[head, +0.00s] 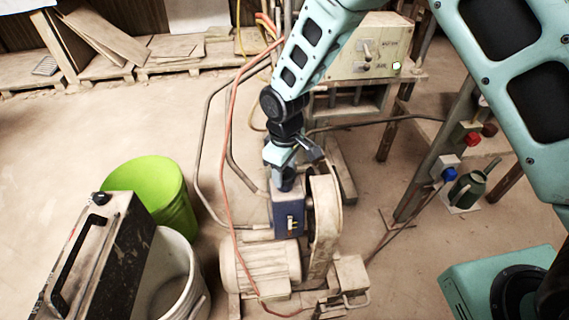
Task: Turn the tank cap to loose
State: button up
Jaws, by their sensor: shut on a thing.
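The tank is a dark blue box (289,218) on the pump unit, low in the middle of the head view, with a small gauge or label on its front. My gripper (284,176) points down onto the top of the tank from above. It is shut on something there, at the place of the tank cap. The cap itself is hidden by the fingers and the wrist, so I cannot see its turn position or any mark on it.
A dusty motor (262,268) and a tall belt guard (324,225) stand close to the tank. Hoses run at its left. A green bucket (155,190), a white bucket (180,280) and a black case (95,255) stand left. A control box (368,48) is behind; a watering can (471,188) is right.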

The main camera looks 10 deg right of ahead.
aim_at(284, 173)
jog(key=shift+n, duration=0.5)
jog(key=o, duration=1)
jog(key=shift+r, duration=0.1)
notch_tip(284, 173, up, 17)
jog(key=p, duration=0.3)
jog(key=shift+r, duration=0.15)
jog(key=s+d+r+m, duration=0.1)
jog(key=s+d+r, duration=0.1)
jog(key=s, duration=0.6)
jog(key=s+d+r+m, duration=0.1)
jog(key=s+d+r, duration=0.2)
jog(key=s, duration=0.6)
jog(key=s+d+r+m, duration=0.2)
jog(key=s, duration=0.6)
jog(key=shift+y, duration=0.3)
jog(key=r+p, duration=1.6)
jog(key=p, duration=0.1)
jog(key=shift+s+d+r+p, duration=0.1)
jog(key=shift+s+r+p, duration=0.1)
jog(key=shift+r+p, duration=0.15)
